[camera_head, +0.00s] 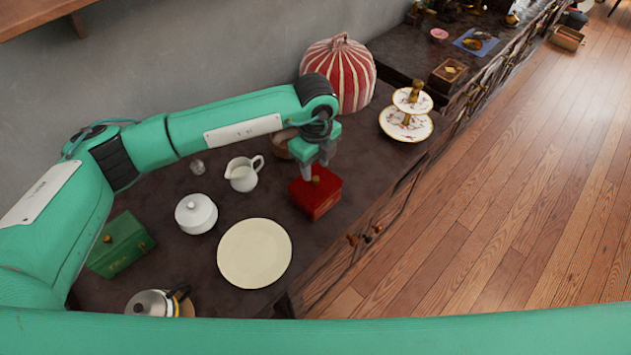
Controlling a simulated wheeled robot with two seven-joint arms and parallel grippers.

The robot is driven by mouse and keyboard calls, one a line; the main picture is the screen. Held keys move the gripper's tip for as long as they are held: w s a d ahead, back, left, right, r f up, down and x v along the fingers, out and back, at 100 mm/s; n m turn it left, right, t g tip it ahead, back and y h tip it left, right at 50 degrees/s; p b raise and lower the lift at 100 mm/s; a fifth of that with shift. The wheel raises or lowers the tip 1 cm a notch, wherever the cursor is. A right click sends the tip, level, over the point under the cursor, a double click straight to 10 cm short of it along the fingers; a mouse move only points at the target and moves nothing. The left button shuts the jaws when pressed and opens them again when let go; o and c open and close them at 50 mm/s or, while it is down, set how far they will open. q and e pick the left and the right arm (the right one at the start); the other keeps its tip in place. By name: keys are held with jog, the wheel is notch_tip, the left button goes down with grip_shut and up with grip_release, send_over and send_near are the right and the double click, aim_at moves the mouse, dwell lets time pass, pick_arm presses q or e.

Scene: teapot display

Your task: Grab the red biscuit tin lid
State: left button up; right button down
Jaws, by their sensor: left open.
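The red biscuit tin (316,203) stands on the dark counter, near its front edge. Its red lid (326,186) is on top, with a small gold-coloured knob (316,179). My left gripper (316,173) comes down from above with its fingers open, right over the lid at the knob. From this view I cannot tell whether the fingers touch the knob. My right gripper does not show.
A cream plate (254,253), a white lidded bowl (196,213) and a white jug (242,174) stand left of the tin. A green tin (121,245) and kettle (158,303) are further left. A striped cozy (340,75) and tiered stand (406,124) are behind.

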aim_at(316, 178)
pick_arm(q)
notch_tip(316, 178, down, 4)
jog(key=shift+r+p, duration=0.2)
jog(key=shift+p, duration=0.35)
jog(key=shift+w+f, duration=0.1)
jog(key=shift+f, duration=0.3)
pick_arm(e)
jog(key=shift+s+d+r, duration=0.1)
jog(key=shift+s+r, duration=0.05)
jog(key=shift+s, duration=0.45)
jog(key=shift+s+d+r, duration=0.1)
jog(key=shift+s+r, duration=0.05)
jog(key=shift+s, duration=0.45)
pick_arm(q)
jog(key=shift+c, duration=0.2)
grip_shut()
